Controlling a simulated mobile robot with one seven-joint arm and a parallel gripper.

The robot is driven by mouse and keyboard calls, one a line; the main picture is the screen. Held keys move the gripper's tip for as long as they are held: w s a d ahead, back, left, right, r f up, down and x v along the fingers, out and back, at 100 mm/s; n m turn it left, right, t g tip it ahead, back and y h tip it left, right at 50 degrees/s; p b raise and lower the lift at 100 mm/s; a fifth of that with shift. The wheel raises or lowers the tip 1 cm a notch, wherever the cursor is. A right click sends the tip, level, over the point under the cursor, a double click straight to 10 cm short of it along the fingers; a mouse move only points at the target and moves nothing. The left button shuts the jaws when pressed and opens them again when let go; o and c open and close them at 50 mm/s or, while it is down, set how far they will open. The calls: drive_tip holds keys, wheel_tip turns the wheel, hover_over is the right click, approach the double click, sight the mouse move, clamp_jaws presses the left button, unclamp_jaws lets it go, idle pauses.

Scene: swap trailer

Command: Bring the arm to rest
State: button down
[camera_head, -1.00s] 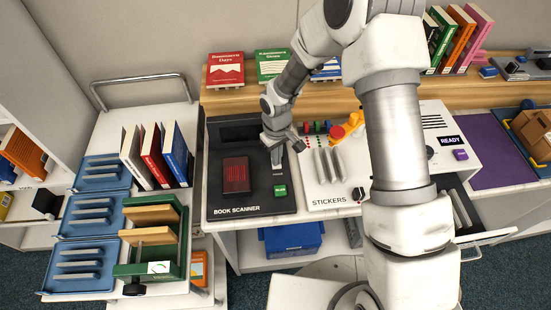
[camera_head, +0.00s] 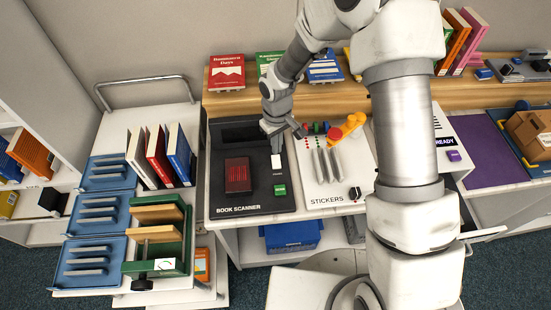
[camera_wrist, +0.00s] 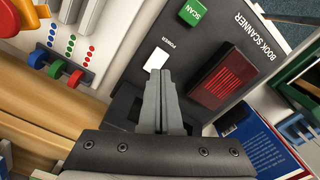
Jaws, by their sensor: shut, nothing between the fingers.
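The black book scanner (camera_head: 225,200) lies on the counter left of centre. The green SCAN button (camera_head: 280,190) is nearer the scanner's front. The red scanner window (camera_head: 237,174) shows bright red stripes in the wrist view (camera_wrist: 223,81). My gripper (camera_head: 276,149) is shut and empty, pointing down just behind the power switch. In the wrist view my fingertips (camera_wrist: 164,76) lie close to the switch; I cannot tell whether they touch it.
The white sticker machine (camera_head: 325,190) stands right beside the scanner, with grey bars, coloured knobs and an orange-yellow part (camera_head: 346,127). Left is a trolley with upright books (camera_head: 160,155), blue trays (camera_head: 97,215) and a green press (camera_head: 157,240). Books stand on the wooden shelf behind.

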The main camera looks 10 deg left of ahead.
idle(0.3)
drive_tip(key=s+d+r+m+t, duration=0.1)
drive_tip(key=d+r+m, duration=0.1)
drive_tip(key=d+r, duration=0.65)
drive_tip(key=s+d+r+m+t, duration=0.15)
drive_tip(key=d+r, duration=0.25)
drive_tip(key=r, duration=0.9)
drive_tip(key=s+d+r+m+t, duration=0.1)
drive_tip(key=s+d+r, duration=0.3)
drive_tip(key=s, duration=0.4)
drive_tip(key=s+d+r+m+t, duration=0.2)
drive_tip(key=s+d+r+m, duration=0.2)
drive_tip(key=s+r, duration=0.3)
drive_tip(key=shift+s+d+r+m, duration=0.25)
drive_tip(key=shift+s+d+m, duration=0.1)
drive_tip(key=shift+s, duration=0.2)
